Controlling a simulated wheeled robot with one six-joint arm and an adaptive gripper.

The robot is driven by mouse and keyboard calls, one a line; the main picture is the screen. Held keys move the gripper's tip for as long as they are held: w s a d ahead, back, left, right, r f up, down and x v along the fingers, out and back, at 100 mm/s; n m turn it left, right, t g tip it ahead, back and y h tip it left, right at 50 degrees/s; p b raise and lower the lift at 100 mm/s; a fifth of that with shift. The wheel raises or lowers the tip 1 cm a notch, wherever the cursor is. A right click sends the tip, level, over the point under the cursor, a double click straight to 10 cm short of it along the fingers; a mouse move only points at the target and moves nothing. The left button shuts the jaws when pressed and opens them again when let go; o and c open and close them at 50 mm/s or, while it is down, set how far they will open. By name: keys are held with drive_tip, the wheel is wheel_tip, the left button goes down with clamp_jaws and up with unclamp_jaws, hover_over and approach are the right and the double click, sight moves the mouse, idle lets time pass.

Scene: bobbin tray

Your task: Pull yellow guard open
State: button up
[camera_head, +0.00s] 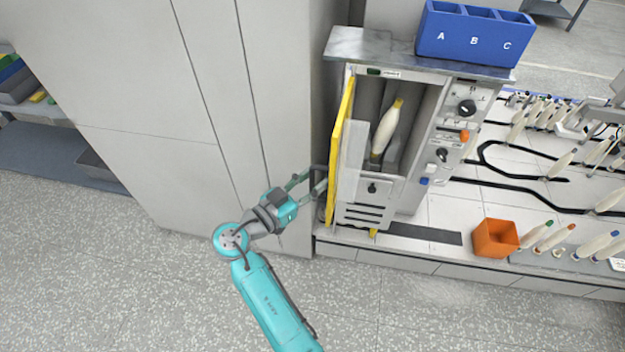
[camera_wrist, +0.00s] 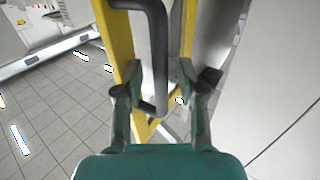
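The yellow guard (camera_head: 341,135) stands swung out at the left side of the grey machine, seen nearly edge-on in the head view. The machine's bay (camera_head: 412,110) is uncovered, and a cream bobbin with a yellow tip (camera_head: 386,128) stands tilted inside. In the wrist view the guard's yellow frame (camera_wrist: 118,40) surrounds its dark grey bar handle (camera_wrist: 160,55). My gripper (camera_head: 308,183) is at the guard's outer left side. In the wrist view my gripper (camera_wrist: 160,82) has its fingers apart, one on each side of the handle, with gaps showing beside it.
A tall grey cabinet (camera_head: 200,90) stands close left of my gripper. A blue A-B-C bin (camera_head: 472,38) sits on the machine's top. An orange cup (camera_head: 495,238) and several bobbins are on the bench at right. The floor in front is clear.

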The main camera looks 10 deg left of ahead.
drive_tip(key=v, duration=1.1)
drive_tip(key=shift+s+a, duration=0.2)
drive_tip(key=shift+s, duration=0.1)
